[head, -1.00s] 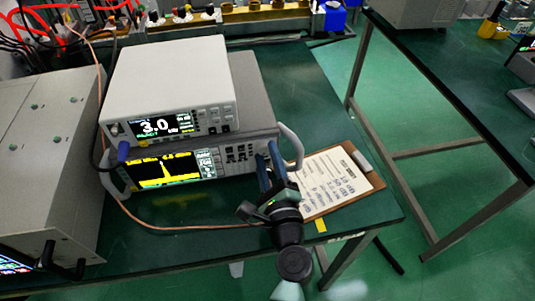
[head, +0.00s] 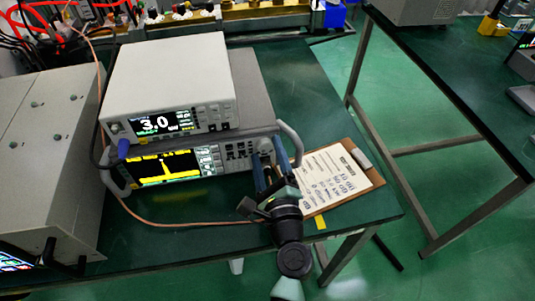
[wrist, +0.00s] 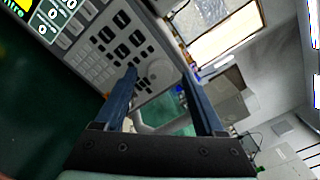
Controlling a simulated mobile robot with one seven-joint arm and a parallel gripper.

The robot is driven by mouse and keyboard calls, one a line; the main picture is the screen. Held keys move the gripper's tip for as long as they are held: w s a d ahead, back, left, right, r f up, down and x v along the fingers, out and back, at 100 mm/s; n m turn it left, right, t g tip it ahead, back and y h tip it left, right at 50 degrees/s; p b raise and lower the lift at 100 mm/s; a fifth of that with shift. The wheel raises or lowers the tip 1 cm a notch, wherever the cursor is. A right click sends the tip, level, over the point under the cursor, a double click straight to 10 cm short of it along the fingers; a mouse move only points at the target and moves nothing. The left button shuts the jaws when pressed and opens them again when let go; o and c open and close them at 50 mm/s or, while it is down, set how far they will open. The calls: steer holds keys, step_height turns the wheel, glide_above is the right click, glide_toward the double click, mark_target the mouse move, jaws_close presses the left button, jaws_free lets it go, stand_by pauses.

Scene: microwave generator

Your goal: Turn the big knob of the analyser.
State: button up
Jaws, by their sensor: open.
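The analyser (head: 207,163) is the lower instrument on the green bench, with a yellow trace on its screen. Its big knob (head: 265,146) is the round grey dial at the right end of the front panel; it also shows in the wrist view (wrist: 158,72). My gripper (head: 269,159) is open in front of that end of the panel. In the wrist view, its two blue fingers (wrist: 159,77) stand apart, with the knob seen between their tips. I cannot tell whether either finger touches the knob.
A white instrument (head: 170,85) reading 3.0 sits on top of the analyser. A grey handle (head: 291,143) rises just right of the knob. A clipboard (head: 335,180) lies right of my gripper. A copper-coloured cable (head: 190,224) runs along the bench front.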

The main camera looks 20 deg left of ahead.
steer(key=b+v, duration=0.1)
steer(key=v, duration=1.2)
